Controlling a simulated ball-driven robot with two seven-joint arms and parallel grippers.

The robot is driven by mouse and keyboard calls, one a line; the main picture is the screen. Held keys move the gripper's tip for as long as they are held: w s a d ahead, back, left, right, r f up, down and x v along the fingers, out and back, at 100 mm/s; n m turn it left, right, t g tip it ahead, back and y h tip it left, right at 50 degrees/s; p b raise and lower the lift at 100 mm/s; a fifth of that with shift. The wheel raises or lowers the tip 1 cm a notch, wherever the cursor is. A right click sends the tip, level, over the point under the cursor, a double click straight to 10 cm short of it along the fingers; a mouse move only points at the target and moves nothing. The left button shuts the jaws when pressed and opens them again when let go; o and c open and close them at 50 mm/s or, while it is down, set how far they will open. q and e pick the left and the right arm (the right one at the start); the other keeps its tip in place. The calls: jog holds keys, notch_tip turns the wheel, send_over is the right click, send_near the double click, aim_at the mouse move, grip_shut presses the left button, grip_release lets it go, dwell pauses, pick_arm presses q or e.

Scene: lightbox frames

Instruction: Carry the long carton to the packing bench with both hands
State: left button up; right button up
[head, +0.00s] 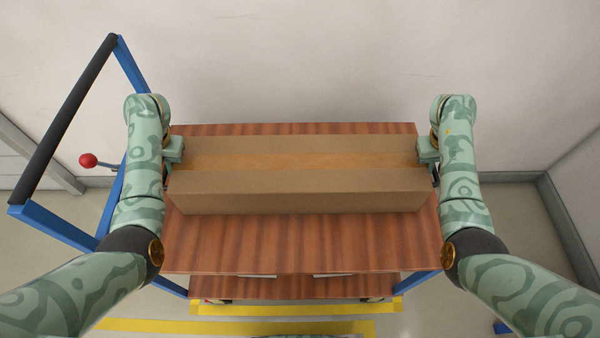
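The long carton (297,190) is a brown cardboard box with a strip of tape along its top. It lies crosswise on the wooden top of a blue-framed trolley, towards the far side. My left gripper (173,153) is at the carton's left end, and my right gripper (427,153) is at its right end. Both are very close to the end faces or touching them. Their fingertips are largely hidden, so I cannot tell whether they are open or shut. I cannot make out a packing bench in this view.
The trolley top (300,243) is bare in front of the carton, with a lower shelf (300,288) beneath. The trolley's push handle (65,115) rises at the left, near a red knob (88,160). A pale wall stands close behind. Yellow tape (240,327) marks the floor.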

pick_arm(q)
jog(key=shift+f, duration=0.25)
pick_arm(e)
jog(key=shift+f, duration=0.25)
pick_arm(q)
grip_shut()
pick_arm(e)
grip_shut()
pick_arm(q)
jog(key=shift+w+r, duration=0.1)
pick_arm(e)
jog(key=shift+r, duration=0.1)
dwell(0.7)
